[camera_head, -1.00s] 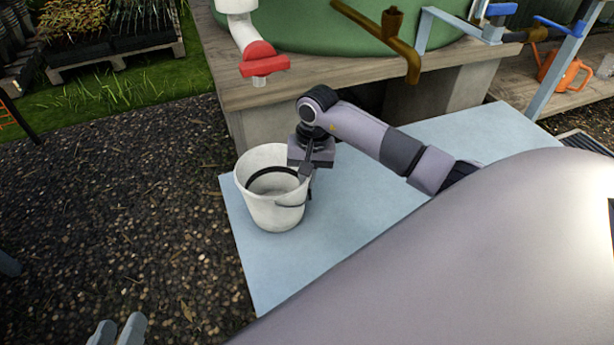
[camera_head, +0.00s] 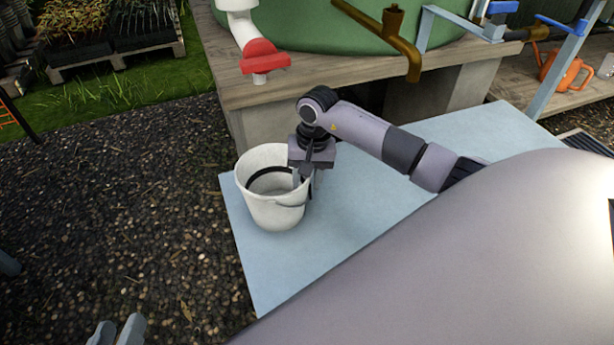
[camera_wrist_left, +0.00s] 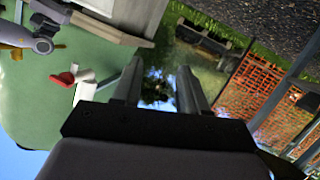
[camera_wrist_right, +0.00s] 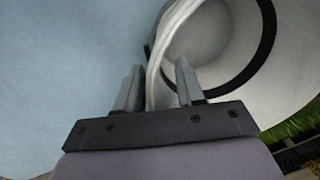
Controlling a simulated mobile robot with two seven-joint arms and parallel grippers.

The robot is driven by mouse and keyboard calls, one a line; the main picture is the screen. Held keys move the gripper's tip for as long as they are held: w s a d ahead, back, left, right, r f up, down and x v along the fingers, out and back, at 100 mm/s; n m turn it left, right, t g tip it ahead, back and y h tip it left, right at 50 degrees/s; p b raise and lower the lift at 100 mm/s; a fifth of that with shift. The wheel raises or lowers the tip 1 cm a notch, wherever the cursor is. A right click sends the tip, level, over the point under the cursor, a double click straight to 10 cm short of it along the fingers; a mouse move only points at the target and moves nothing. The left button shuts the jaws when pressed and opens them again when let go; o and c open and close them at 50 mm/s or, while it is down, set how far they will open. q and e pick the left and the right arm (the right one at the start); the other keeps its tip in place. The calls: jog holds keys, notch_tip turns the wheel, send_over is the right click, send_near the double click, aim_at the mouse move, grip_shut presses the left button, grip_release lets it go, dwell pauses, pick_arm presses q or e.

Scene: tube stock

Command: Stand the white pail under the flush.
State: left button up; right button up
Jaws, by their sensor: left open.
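The white pail (camera_head: 272,210) stands upright on a pale blue surface (camera_head: 350,220), near its left edge. My right gripper (camera_head: 305,178) is at the pail's right rim. In the right wrist view its two fingers (camera_wrist_right: 158,82) are apart, one on each side of the pail wall (camera_wrist_right: 168,45). A white outlet (camera_head: 243,30) with a red handle hangs from the green tank, farther back than the pail; nothing marks it as the flush. My left gripper (camera_head: 117,332) is at the bottom left, open and empty; its fingers (camera_wrist_left: 160,85) also show in the left wrist view.
A brass tap (camera_head: 408,50) and a blue-handled pipe (camera_head: 490,22) are on the right of the green tank (camera_head: 310,28). The tank sits on a wooden stand (camera_head: 250,95) behind the pail. An orange watering can (camera_head: 562,72) is far right.

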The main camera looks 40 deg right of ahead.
dwell(0.3)
notch_tip(320, 180, up, 7)
jog(key=p, duration=0.2)
jog(key=shift+s+d+p, duration=0.2)
jog(key=shift+d+p, duration=0.1)
